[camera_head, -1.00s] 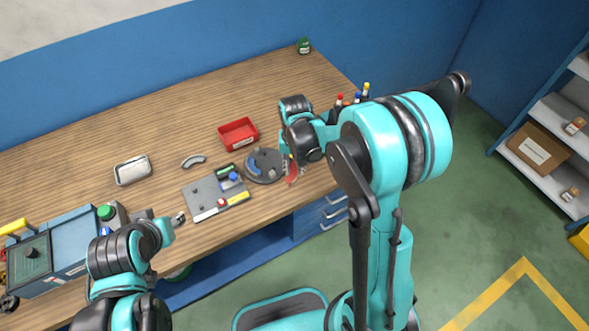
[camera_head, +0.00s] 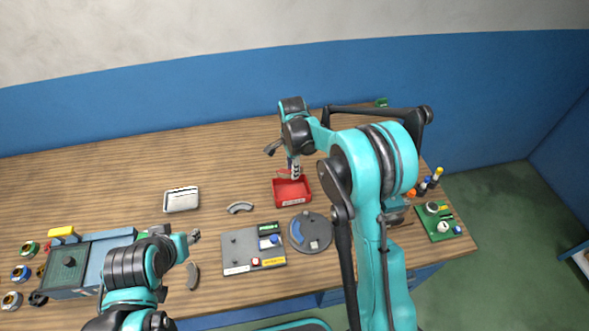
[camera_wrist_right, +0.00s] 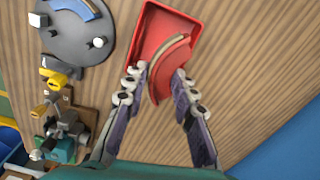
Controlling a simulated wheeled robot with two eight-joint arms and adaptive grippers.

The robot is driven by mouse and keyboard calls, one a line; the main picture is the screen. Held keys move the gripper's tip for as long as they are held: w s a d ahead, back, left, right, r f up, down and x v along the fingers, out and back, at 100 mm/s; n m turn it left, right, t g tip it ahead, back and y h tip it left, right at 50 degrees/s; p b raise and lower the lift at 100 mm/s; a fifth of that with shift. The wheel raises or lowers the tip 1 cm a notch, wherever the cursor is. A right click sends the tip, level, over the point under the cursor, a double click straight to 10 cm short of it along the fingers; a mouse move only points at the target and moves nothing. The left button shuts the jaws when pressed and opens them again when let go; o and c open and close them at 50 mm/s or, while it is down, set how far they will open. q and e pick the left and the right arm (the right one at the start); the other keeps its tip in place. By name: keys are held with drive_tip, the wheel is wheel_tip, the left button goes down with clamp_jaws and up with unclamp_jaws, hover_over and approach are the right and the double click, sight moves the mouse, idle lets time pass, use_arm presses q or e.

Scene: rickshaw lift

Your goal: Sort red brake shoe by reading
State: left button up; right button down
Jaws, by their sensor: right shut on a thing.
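The red brake shoe (camera_wrist_right: 171,70) is a curved red piece with a tan lining. My right gripper (camera_wrist_right: 157,85) is shut on it in the right wrist view, one finger on each side. The shoe overlaps the red tray (camera_wrist_right: 147,32); whether it touches the tray I cannot tell. In the head view my right gripper (camera_head: 294,172) is just over the back of the red tray (camera_head: 293,201), and the shoe is hard to make out. My left gripper (camera_head: 190,238) is low over the left part of the bench, its jaws too small to read.
A metal tray (camera_head: 181,199) and a grey curved shoe (camera_head: 240,207) lie left of the red tray. A grey board (camera_head: 238,256) and a round drum plate (camera_head: 316,230) are in front. A blue toolbox (camera_head: 92,262) stands left, a green board (camera_head: 436,224) right.

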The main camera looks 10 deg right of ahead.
drive_tip(key=shift+f+b, duration=1.85)
drive_tip(key=shift+f, duration=1.15)
drive_tip(key=shift+f+b, duration=0.35)
drive_tip(key=shift+b, duration=0.4)
drive_tip(key=c, duration=0.7)
unclamp_jaws()
drive_tip(key=shift+c, duration=0.2)
